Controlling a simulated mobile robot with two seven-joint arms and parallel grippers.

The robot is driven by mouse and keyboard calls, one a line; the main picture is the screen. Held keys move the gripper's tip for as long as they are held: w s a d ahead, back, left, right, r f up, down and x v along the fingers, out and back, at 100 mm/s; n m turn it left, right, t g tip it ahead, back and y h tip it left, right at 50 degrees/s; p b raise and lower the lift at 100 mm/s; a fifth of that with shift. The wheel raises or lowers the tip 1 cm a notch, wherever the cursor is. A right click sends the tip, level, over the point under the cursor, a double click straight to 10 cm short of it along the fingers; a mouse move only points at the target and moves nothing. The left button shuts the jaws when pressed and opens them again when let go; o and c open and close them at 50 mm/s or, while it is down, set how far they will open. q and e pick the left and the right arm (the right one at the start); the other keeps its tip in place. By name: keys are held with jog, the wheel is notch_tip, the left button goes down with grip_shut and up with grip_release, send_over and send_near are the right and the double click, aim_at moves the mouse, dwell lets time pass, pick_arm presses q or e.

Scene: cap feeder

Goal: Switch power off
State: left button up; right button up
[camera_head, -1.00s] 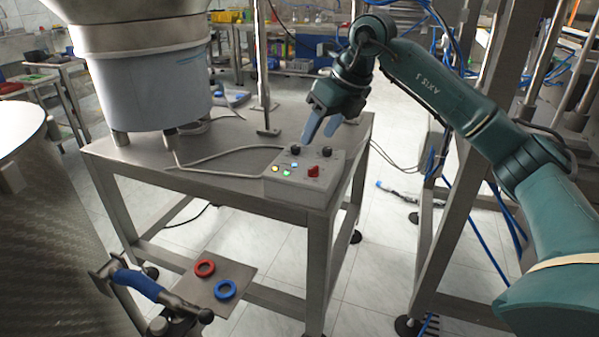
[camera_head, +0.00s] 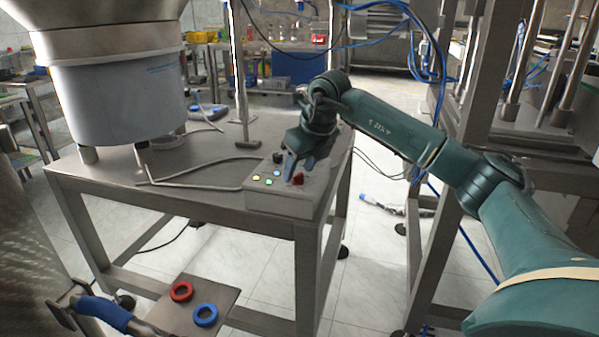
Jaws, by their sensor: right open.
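A light grey control box (camera_head: 282,204) sits on the front right corner of the metal table. On its top are a red switch knob (camera_head: 298,178), several small coloured buttons (camera_head: 266,178) in yellow, green and blue-white, and a black knob (camera_head: 277,158). My right gripper (camera_head: 299,170) is open, its grey-blue fingers pointing down at the red knob, close to it or around it; I cannot tell whether they touch. The second black knob is hidden behind the gripper.
A large feeder bowl (camera_head: 115,98) stands on the metal table (camera_head: 190,190), with a bent rod running to the box. A lower plate (camera_head: 222,292) carries a red ring (camera_head: 181,291) and a blue ring (camera_head: 205,315). A metal frame stands at right.

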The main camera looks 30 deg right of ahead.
jog(key=shift+w+f, duration=0.15)
jog(key=shift+f, duration=0.2)
jog(key=shift+c, duration=0.2)
jog(key=c, duration=1)
